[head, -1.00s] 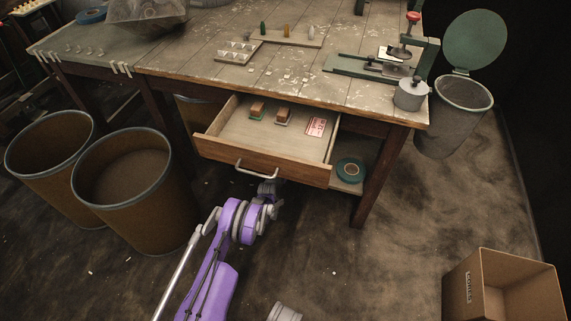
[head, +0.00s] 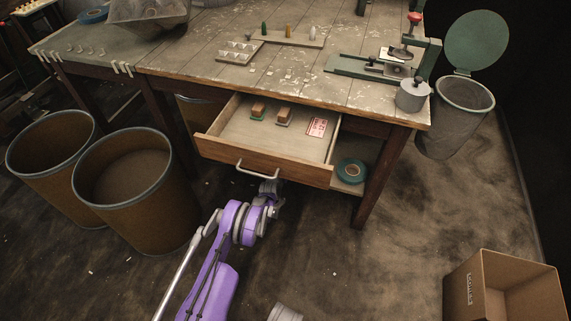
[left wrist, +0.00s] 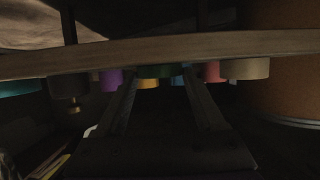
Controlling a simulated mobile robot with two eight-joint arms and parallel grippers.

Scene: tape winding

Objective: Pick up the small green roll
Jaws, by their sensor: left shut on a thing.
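The small green roll (left wrist: 160,71) shows in the left wrist view, dark and partly covered by a wooden bar (left wrist: 160,47) that crosses in front. My left gripper (left wrist: 160,77) is shut on it, with one finger at each side of the roll. In the head view my purple left arm reaches below the open drawer (head: 262,165), and its fingers are hidden under the table. My right gripper is not in view.
Other rolls sit beside the green one: purple (left wrist: 108,82), red (left wrist: 212,72), grey-brown (left wrist: 246,68) and teal (left wrist: 20,88). A larger teal roll (head: 352,171) lies on the shelf right of the drawer. Brown bins (head: 137,190) stand left; a cardboard box (head: 505,285) is at lower right.

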